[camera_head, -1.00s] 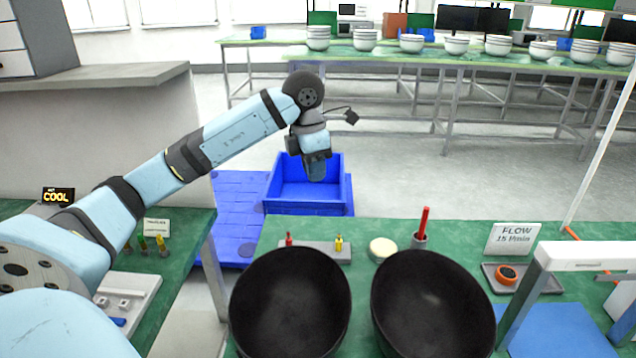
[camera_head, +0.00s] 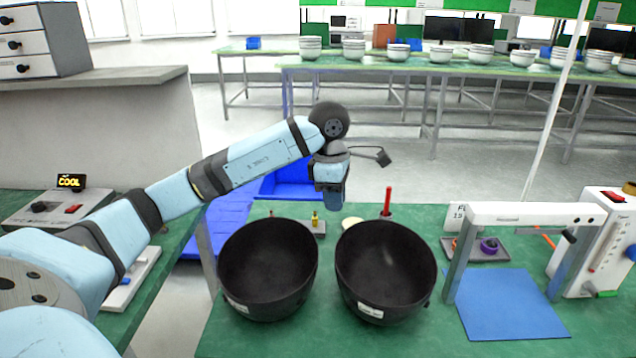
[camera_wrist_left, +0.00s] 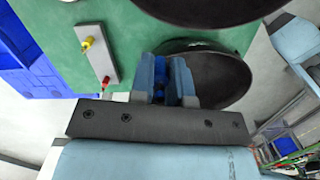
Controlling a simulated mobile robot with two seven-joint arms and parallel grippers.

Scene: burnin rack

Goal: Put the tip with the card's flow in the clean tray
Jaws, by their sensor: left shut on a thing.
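My left gripper (camera_head: 328,190) hangs over the bench's far edge, behind the two black bowls. In the left wrist view its fingers (camera_wrist_left: 176,80) are shut on a small blue piece (camera_wrist_left: 178,84), mostly hidden between them. A grey rack (camera_wrist_left: 97,52) holds a yellow tip (camera_wrist_left: 87,43) and a red tip (camera_wrist_left: 105,81), beside the gripper. In the head view the yellow tip (camera_head: 315,217) shows behind the bowls. The flow card (camera_head: 455,214) is mostly hidden behind a white frame. I cannot make out which container is the clean tray. My right gripper is out of view.
Two black bowls (camera_head: 268,268) (camera_head: 386,270) with unreadable labels stand on the green bench. A red rod (camera_head: 388,200) stands behind them. Right are a small tray with a purple ring (camera_head: 489,245), a white frame (camera_head: 530,211) over a blue mat (camera_head: 510,305), and a white machine (camera_head: 596,245).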

